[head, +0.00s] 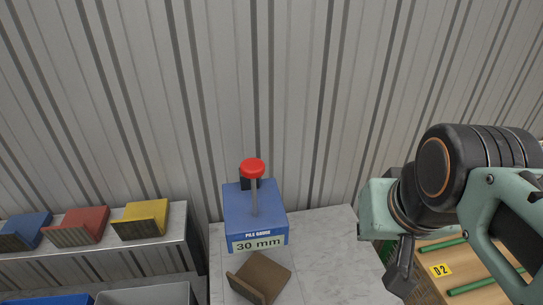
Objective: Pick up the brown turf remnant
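The brown turf remnant (265,272) lies on the pale marbled table, just in front of the blue pile gauge. It is a small folded piece with one edge standing up at its front left. The bottom of the picture comes close to its lower edge. My gripper (401,275) is at the right, well apart from the remnant, and shows only in part as a dark finger below the wrist. Its opening is hidden, so I cannot tell whether it is open or shut.
The blue pile gauge (254,212) marked 30 mm, with a red knob, stands behind the remnant. Blue (27,230), red (82,224) and yellow (143,218) pieces sit on a left shelf above bins. A wooden rack (470,262) labelled D2 is at right. A corrugated wall closes the back.

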